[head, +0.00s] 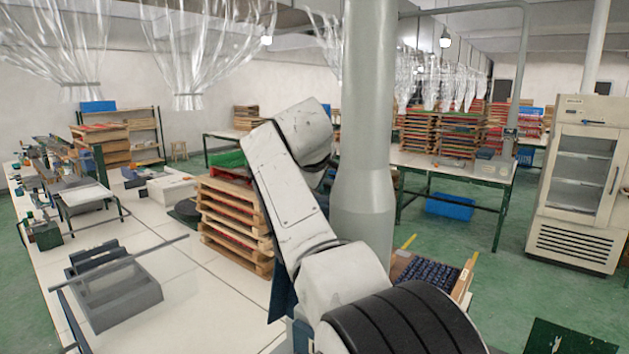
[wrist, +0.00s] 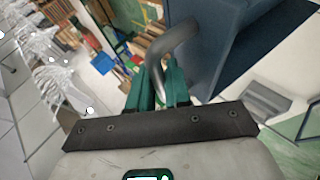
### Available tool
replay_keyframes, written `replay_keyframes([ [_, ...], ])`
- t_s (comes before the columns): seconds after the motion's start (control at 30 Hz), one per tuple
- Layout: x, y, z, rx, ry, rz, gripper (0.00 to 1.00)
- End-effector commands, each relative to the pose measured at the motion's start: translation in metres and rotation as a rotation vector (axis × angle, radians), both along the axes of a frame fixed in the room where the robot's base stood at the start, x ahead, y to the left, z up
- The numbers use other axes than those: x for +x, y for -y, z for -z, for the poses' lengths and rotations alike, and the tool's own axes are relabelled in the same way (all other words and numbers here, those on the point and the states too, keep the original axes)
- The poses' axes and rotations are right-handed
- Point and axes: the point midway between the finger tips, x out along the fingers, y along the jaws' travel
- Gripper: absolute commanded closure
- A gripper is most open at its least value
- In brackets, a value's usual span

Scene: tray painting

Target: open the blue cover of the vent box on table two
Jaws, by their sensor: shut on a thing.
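In the wrist view, the dark blue cover (wrist: 222,45) fills the upper right as a large slanted panel. A grey curved handle (wrist: 180,42) sticks out from its left side. My gripper (wrist: 158,88) has its green fingers closed on this handle. In the head view, a narrow dark blue piece (head: 282,298) shows left of my arm and is probably part of the cover. My gripper and the handle are hidden behind my arm there. The body of the vent box cannot be made out, and I cannot tell how far the cover is open.
A stack of wooden trays (head: 235,225) stands on the white table (head: 190,310) close to the left of my arm. A grey open bin (head: 115,295) is at the front left. Trays with dark contents (head: 428,272) lie right of the pillar (head: 364,190).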

Motion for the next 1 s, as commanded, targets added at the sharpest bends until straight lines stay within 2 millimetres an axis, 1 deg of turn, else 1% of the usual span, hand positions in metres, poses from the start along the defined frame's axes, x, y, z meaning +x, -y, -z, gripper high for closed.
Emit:
replay_keyframes([
  [0.03,-0.0003,0.0002,0.0034,0.002,-0.008,0.000,1.00],
  [0.37,-0.0004,0.0004,0.0046,0.003,-0.010,0.000,1.00],
  [0.4,-0.0005,0.0004,0.0047,0.002,-0.011,0.001,0.79],
  [0.43,-0.0005,0.0003,0.0047,0.002,-0.011,0.001,0.76],
  [1.0,-0.0003,-0.0013,0.0018,-0.004,0.001,0.000,0.76],
])
